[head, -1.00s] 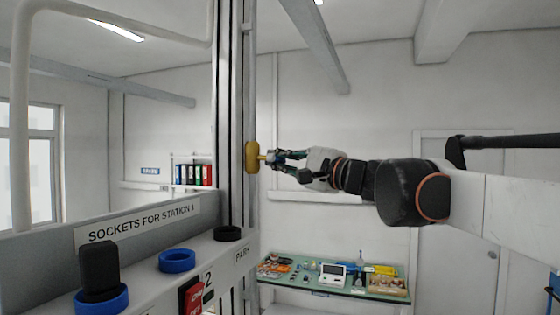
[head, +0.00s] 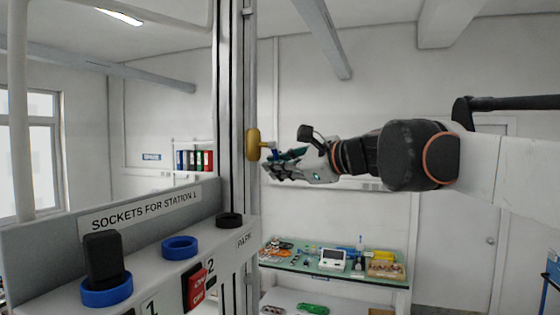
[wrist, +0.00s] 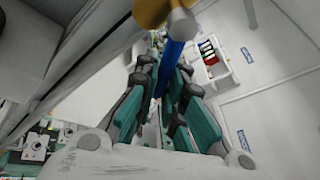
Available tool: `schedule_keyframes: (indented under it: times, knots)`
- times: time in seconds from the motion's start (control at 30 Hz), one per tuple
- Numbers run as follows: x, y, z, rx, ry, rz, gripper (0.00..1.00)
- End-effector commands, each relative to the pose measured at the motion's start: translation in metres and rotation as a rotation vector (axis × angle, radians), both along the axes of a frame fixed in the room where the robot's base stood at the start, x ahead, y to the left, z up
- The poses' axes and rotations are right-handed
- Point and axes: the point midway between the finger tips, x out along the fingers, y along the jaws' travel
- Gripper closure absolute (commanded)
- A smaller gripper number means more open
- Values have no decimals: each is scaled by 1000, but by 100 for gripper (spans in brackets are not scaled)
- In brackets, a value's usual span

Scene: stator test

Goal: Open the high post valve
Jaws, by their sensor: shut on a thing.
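The high post valve is a yellow rounded body (head: 253,144) on the side of the tall grey post. It also shows at the top of the wrist view (wrist: 152,12). A blue lever handle (wrist: 172,58) extends from its stem, between my fingers. My gripper (head: 271,166) is just right of the valve in the head view, and its fingers hide most of the handle there. In the wrist view my gripper (wrist: 163,72) has its green-padded fingers on both sides of the blue handle, shut on it. The exact angle of the handle is hard to read.
The tall grey post (head: 232,80) rises beside the valve. Below left is a socket panel (head: 140,270) with blue rings, a black ring and a red switch (head: 195,288). A green workbench (head: 290,262) with small tools and devices stands below.

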Motion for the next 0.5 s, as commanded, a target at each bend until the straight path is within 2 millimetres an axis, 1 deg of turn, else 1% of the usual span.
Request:
schedule_keyframes:
  times: [0.2, 0.5]
  knots:
    - [-5, 2, -4, 37, 102, 0, 100]
    - [-8, 3, -6, 59, 161, 1, 100]
